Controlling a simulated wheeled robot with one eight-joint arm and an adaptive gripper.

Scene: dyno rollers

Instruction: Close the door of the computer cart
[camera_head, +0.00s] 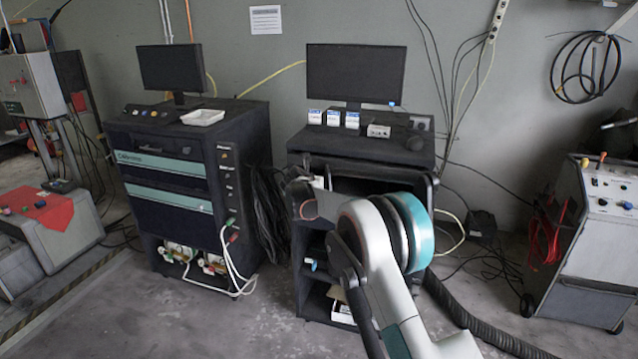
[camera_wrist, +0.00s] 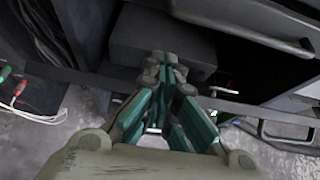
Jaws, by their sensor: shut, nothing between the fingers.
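The computer cart (camera_head: 362,142) is the black cabinet in the middle, with a monitor (camera_head: 355,73) on top. Its front shows open shelves on the left. A dark framed panel (camera_head: 390,171), seemingly the door, stands out at the upper right of the front, so the door looks open. My arm covers much of it. In the wrist view, a dark panel with a bar handle (camera_wrist: 262,30) lies at upper right. My gripper (camera_wrist: 165,62) is shut and empty, its tips in front of a dark grey box (camera_wrist: 175,38). Contact cannot be told. The head view hides my fingers behind my arm.
A second black cabinet (camera_head: 185,180) with a monitor stands at left, with black cables (camera_head: 268,210) hanging between the two. A thick hose (camera_head: 480,325) lies on the floor at right. A grey wheeled console (camera_head: 590,250) stands far right. Floor in front is bare.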

